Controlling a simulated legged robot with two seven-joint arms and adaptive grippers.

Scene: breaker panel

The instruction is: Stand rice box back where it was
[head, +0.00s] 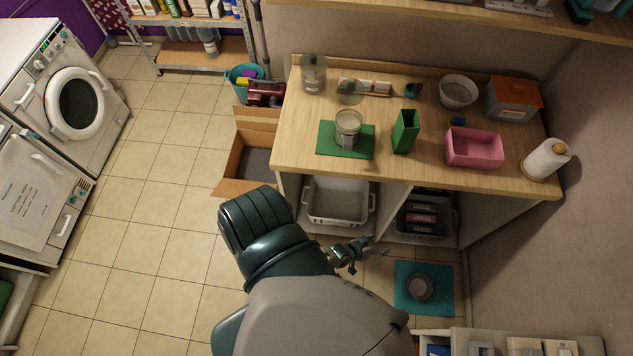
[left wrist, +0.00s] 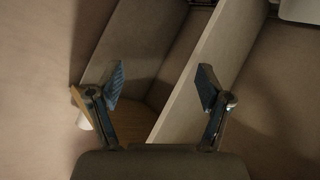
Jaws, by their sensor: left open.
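A tall green box (head: 405,132) with an open top stands upright on the wooden counter. It may be the rice box, but I can read no label on it. My left gripper (head: 358,252) is in front of the counter, lower than its top and apart from the green box. In the left wrist view the left gripper (left wrist: 162,84) has its fingers wide apart with nothing held between them. Pale panels show behind the fingers. The green box cannot be made out in that view. My right gripper is not in view.
A glass jar (head: 348,128) stands on a green mat (head: 327,141), left of the green box. A pink bin (head: 474,149) is to its right. Under the counter are a grey basket (head: 338,203) and another basket. A teal mat (head: 407,303) with a bowl lies on the floor.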

